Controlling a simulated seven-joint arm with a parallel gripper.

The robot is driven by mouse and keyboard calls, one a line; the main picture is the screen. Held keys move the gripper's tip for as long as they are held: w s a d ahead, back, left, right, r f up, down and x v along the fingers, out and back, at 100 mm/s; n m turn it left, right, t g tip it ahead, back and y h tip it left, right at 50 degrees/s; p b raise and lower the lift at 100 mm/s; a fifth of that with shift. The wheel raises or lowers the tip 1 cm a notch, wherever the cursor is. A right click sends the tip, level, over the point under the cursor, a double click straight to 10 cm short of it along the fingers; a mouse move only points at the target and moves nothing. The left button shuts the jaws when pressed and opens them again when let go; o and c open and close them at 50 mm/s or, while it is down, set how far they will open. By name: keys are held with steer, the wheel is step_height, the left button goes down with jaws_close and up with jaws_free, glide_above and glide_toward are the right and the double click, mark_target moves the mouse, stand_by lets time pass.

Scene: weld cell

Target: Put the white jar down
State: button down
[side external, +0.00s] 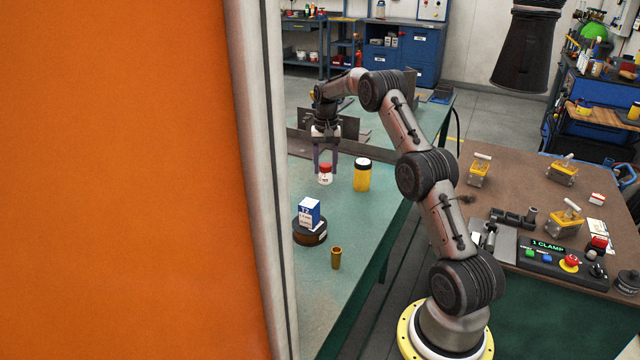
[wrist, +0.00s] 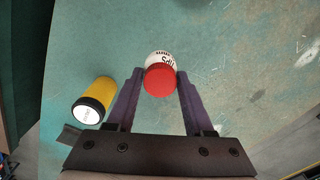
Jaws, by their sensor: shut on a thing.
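The white jar (side external: 325,180) has a red lid and is between the fingers of my gripper (side external: 325,161) in the side external view. In the wrist view the white jar (wrist: 160,58) shows its red lid and dark lettering, with a finger of my gripper (wrist: 160,82) on each side. My gripper is shut on the jar. The jar is over the green table top (side external: 350,222); I cannot tell whether its base touches the surface.
A yellow container with a black and white cap (side external: 362,175) stands close to the right of the jar. Nearer the camera are a blue and white box (side external: 309,211) on a dark round item (side external: 309,233) and a brass cylinder (side external: 336,258). Steel angle pieces (side external: 350,146) lie behind.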

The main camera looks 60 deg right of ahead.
steer(key=w+d+f, duration=0.2)
steer(key=f, duration=0.1)
steer(key=w+d+f, duration=0.1)
steer(key=f, duration=0.1)
steer(key=shift+w+f, duration=0.15)
steer(key=shift+f, duration=0.1)
steer(key=shift+w+f, duration=0.1)
steer(key=shift+f, duration=1.5)
steer(key=shift+c, duration=1.4)
jaws_free()
steer(key=shift+f, duration=0.15)
